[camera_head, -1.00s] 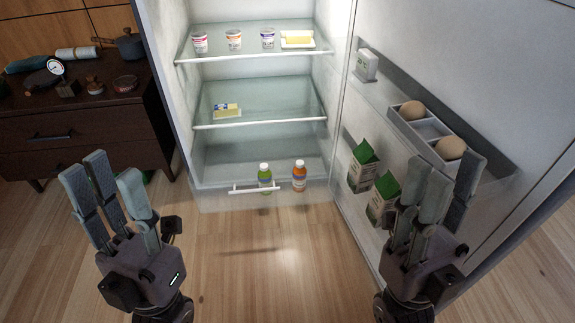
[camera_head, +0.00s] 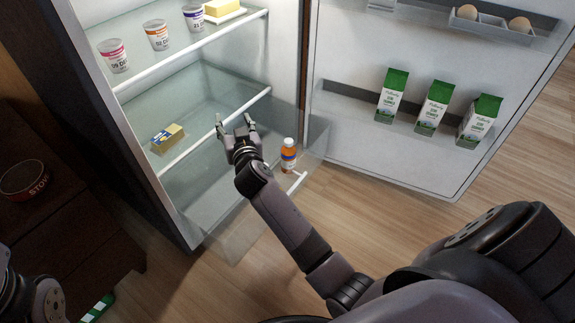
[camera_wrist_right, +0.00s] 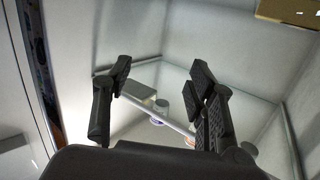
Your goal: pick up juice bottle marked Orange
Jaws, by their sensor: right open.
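The orange juice bottle (camera_head: 289,155), with an orange body and white cap, stands upright in the clear bottom bin of the fridge, near its right end. Its label is too small to read. My right gripper (camera_head: 235,122) is up and to the left of the bottle in the head view, at the front edge of the middle shelf, apart from the bottle. Its fingers are spread and empty, as the right wrist view (camera_wrist_right: 162,78) also shows. The bottle is not identifiable in the wrist view. The green bottle is not visible now. My left gripper's fingers are out of frame.
Yogurt cups (camera_head: 157,34) and a butter dish (camera_head: 222,11) stand on the upper shelf. A butter pack (camera_head: 167,139) lies on the middle shelf (camera_head: 218,130). A dark cabinet (camera_head: 60,215) stands left.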

